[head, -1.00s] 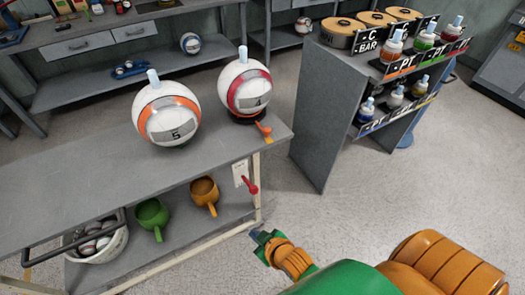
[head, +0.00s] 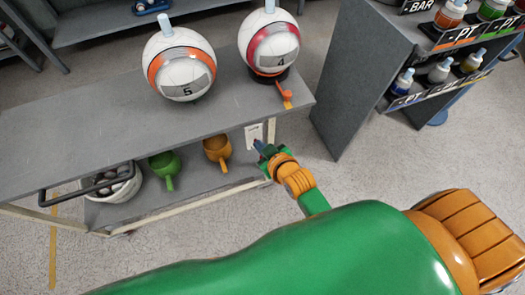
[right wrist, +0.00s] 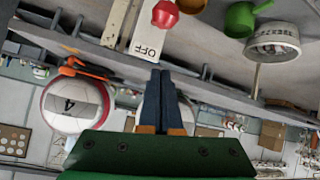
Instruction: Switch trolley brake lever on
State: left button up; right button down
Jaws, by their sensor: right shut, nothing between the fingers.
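The trolley (head: 110,140) stands in front of me. On its right end is a white label plate (head: 253,132). The red brake lever is hidden behind my right gripper in the head view. In the right wrist view, which looks upside down, its red knob (right wrist: 165,13) shows at the top edge, with the plate (right wrist: 148,42) marked OFF beside it. My right gripper (head: 260,146) is shut and empty, close to the plate and lever. Its fingertips (right wrist: 160,73) appear apart from the red knob. My left gripper is not in view.
A grey cabinet (head: 350,80) stands right.

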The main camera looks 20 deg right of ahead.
jog(key=shift+w+d+f, duration=0.15)
jog(key=shift+d+f, duration=0.05)
jog(key=shift+f, duration=1)
jog(key=shift+w+d+f, duration=0.1)
jog(key=shift+d+f, duration=0.1)
jog(key=shift+f, duration=1)
jog(key=shift+w+f, duration=0.1)
jog(key=shift+f, duration=0.05)
